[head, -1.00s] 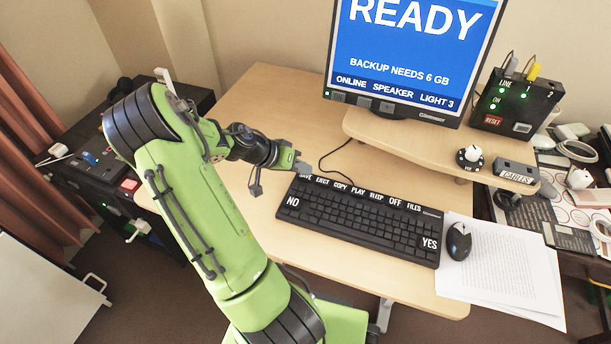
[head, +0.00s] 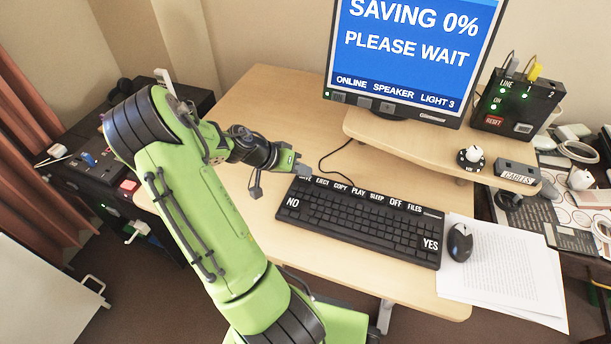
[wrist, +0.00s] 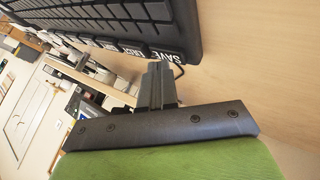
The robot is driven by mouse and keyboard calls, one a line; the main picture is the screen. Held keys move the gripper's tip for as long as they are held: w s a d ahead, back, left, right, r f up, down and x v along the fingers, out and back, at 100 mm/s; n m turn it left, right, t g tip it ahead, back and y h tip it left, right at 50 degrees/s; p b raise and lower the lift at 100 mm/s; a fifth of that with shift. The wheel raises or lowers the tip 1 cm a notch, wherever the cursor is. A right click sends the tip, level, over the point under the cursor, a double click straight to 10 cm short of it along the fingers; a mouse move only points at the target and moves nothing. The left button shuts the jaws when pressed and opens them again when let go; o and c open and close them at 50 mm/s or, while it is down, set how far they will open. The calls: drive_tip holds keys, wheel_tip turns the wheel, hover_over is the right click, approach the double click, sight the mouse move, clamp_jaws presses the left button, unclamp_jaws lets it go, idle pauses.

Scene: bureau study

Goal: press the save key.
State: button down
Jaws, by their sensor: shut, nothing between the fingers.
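The black keyboard (head: 360,222) lies on the desk, with white-labelled keys along its far edge. The save key (head: 305,178) is at the far left end of that row, its label partly hidden by my gripper. In the wrist view the save key (wrist: 170,58) shows right at the fingertips. My gripper (head: 298,167) is shut and empty, its tips at the save key; it also shows in the wrist view (wrist: 160,72). I cannot tell whether they touch. The monitor (head: 410,55) reads "SAVING 0% PLEASE WAIT", with "ONLINE SPEAKER LIGHT 3" below.
A mouse (head: 460,242) and papers (head: 505,275) lie right of the keyboard. A raised shelf (head: 400,140) carries the monitor, a knob (head: 472,157) and a cables box (head: 517,172). A black line box (head: 515,105) stands at the right. The desk left of the keyboard is clear.

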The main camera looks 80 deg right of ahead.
sight(301, 178)
drive_tip(key=shift+r+p, duration=0.4)
drive_tip(key=shift+r, duration=0.35)
drive_tip(key=shift+r+p, duration=1.85)
drive_tip(key=shift+r, duration=0.7)
